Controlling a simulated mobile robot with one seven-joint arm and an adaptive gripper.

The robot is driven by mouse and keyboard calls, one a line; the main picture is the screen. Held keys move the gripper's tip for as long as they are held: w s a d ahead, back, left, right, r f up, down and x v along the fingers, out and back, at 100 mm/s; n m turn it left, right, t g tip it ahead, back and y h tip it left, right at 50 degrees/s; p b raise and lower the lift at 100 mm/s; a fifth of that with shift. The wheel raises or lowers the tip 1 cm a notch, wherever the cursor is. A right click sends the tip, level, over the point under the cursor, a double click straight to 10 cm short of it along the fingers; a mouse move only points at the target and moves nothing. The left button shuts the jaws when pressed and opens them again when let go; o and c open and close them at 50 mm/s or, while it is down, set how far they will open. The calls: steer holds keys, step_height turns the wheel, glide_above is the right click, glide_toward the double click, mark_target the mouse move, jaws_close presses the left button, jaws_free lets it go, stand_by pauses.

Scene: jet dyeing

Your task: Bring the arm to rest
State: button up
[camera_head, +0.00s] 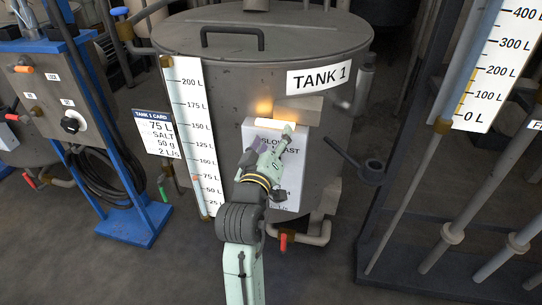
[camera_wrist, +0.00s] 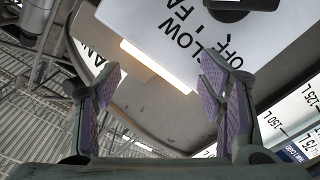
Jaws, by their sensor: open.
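My pale green gripper (camera_head: 271,146) is raised in front of the white SLOW/FAST panel (camera_head: 294,172) on Tank 1 (camera_head: 345,62). Its two purple-padded fingers are spread apart in the wrist view (camera_wrist: 160,72), with nothing held between them. The panel's black knob (camera_head: 280,196) shows low beside my wrist in the head view, and also at the top edge of the wrist view (camera_wrist: 243,4). My arm hides part of the panel's lettering. I cannot tell whether a fingertip touches the panel.
A lit lamp bar (camera_head: 275,124) glows at the panel's top. A level scale (camera_head: 189,135) and a Tank 1 card (camera_head: 155,134) stand left. A blue stand (camera_head: 130,222) with coiled hose is further left. Pipes (camera_head: 452,235) and a rack fill the right. Floor (camera_head: 180,275) is open at lower left.

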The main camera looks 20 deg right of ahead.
steer(key=shift+r, duration=0.55)
steer(key=shift+f, duration=0.1)
